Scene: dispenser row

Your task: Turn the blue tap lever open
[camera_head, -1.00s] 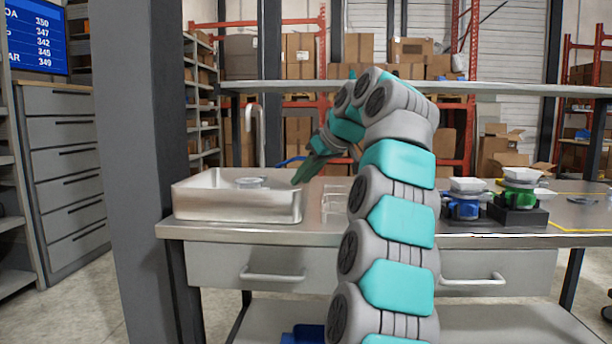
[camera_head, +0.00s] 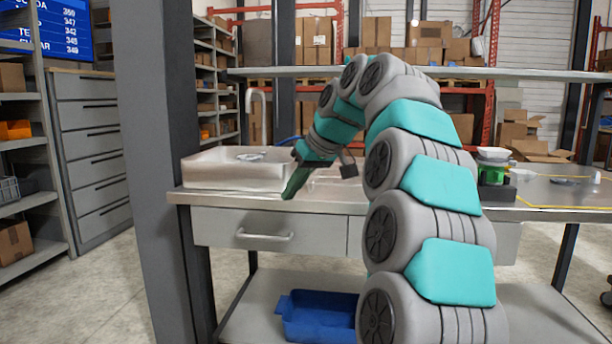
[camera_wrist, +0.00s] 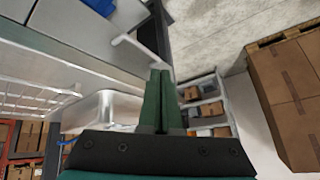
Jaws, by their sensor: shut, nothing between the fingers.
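My gripper (camera_head: 291,190) is shut and empty, with dark green fingers pointing down over the front of the bench, by the front right corner of the steel basin. In the wrist view its fingers (camera_wrist: 160,85) are together with nothing between them. A dispenser with a green body and a pale bowl on top (camera_head: 493,165) stands on the bench right of my arm. The blue dispenser beside it is hidden behind my arm now, and I cannot make out a blue lever. A thin blue curved thing (camera_head: 290,139) shows behind my wrist; I cannot tell what it is.
The steel basin (camera_head: 215,172) sits on the bench's left, with a tall curved spout (camera_head: 257,105) behind it. A thick grey post (camera_head: 165,200) stands left of the bench. A blue bin (camera_head: 318,318) lies on the lower shelf. The bench's right part has free room.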

